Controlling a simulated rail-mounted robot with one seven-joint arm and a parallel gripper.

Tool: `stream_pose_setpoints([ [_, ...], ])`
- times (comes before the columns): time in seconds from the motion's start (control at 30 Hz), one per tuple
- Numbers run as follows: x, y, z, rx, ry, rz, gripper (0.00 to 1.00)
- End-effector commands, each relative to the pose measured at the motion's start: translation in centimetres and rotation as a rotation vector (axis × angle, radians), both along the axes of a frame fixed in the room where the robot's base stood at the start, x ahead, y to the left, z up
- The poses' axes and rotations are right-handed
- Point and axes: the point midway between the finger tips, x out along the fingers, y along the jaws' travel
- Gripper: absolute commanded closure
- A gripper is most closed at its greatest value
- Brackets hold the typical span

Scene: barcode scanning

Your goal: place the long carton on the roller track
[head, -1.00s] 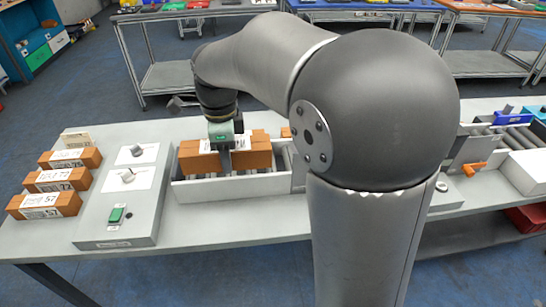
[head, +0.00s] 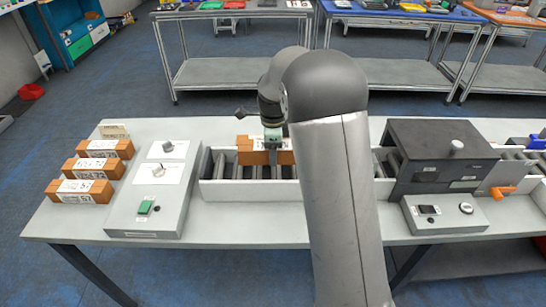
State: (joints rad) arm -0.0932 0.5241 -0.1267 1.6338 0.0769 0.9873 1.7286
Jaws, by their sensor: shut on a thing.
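A long brown carton (head: 250,157) with a white label is at the roller track (head: 222,194), a white-walled trough with dark rollers. My gripper (head: 272,153) points down and is shut on the carton near its middle. The carton lies along the track, within its left section; I cannot tell whether it rests on the rollers or hangs just above them. My arm hides the carton's right end and part of the track. Bare rollers (head: 226,168) show to the carton's left.
An orange handle (head: 502,192) stands further right.

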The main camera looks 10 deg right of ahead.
Motion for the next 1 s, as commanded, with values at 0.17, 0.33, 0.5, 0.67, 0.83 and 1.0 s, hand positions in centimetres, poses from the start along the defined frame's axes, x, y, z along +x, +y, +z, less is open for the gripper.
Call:
stream_pose_setpoints([
  [0.17,0.0,-0.1,-2.5,0.0,0.003,-0.001,0.87],
  [0.33,0.1,0.0,-3.1,0.0,-0.001,0.0,0.87],
  [0.5,0.1,0.0,-3.2,0.0,-0.001,0.0,0.87],
  [0.67,0.0,-0.1,-3.5,0.0,0.001,0.0,0.32],
  [0.83,0.0,0.0,-3.5,0.0,0.001,0.0,0.27],
  [1.0,0.0,0.0,-3.2,0.0,0.001,0.0,0.27],
])
